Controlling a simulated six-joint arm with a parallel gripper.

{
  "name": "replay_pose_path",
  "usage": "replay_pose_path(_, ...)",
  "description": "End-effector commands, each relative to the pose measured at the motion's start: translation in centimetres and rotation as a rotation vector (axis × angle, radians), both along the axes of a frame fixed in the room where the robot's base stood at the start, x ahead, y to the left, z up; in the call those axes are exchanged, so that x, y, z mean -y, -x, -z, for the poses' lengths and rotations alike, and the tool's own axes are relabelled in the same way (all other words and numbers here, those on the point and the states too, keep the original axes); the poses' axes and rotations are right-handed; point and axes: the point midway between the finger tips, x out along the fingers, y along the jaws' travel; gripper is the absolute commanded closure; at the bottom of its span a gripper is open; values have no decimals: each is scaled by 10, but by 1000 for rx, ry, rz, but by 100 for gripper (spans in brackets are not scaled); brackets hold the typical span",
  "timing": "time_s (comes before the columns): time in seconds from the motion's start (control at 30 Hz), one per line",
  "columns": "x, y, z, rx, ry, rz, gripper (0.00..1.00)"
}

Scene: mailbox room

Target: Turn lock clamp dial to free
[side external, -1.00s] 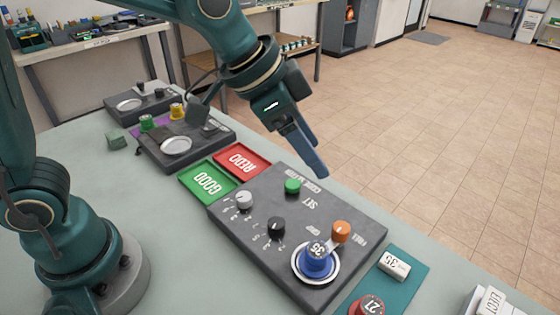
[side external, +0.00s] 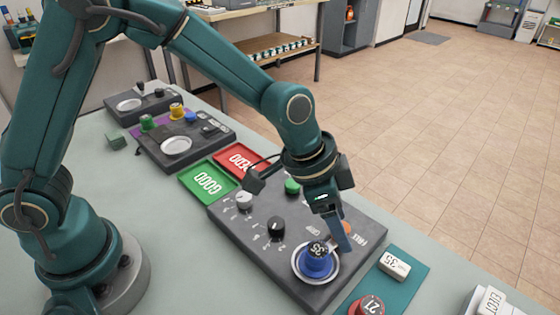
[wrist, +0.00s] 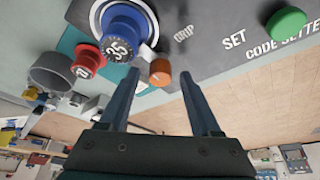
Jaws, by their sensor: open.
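The orange dial (wrist: 160,72), beside the lettering GRIP, shows between and beyond my open fingers in the wrist view. In the side view my gripper (side external: 341,236) is over this dial, and only a sliver of its orange (side external: 346,228) shows behind the fingers. My gripper (wrist: 160,92) is open and empty, with its fingers pointing down at the panel. The blue knob marked 35 (side external: 317,260) sits in a white ring on the dark control panel (side external: 265,262), just left of my fingers. I cannot tell whether the fingertips touch anything.
A black knob (side external: 276,227), a white knob (side external: 244,200) and a green button (side external: 292,187) stand on the same panel. A red knob marked 21 (side external: 370,305) and a white block marked 35 (side external: 394,263) are on a teal mat. Green (side external: 208,182) and red trays lie behind.

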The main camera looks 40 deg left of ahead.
Motion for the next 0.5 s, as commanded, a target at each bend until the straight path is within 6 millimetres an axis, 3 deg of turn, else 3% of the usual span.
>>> replay_pose_path(0.17,0,0,0,1,1,0,36)
replay_pose_path(0.33,0,0,0,0,0,0,100)
replay_pose_path(0.5,0,0,0,-1,1,-2,100)
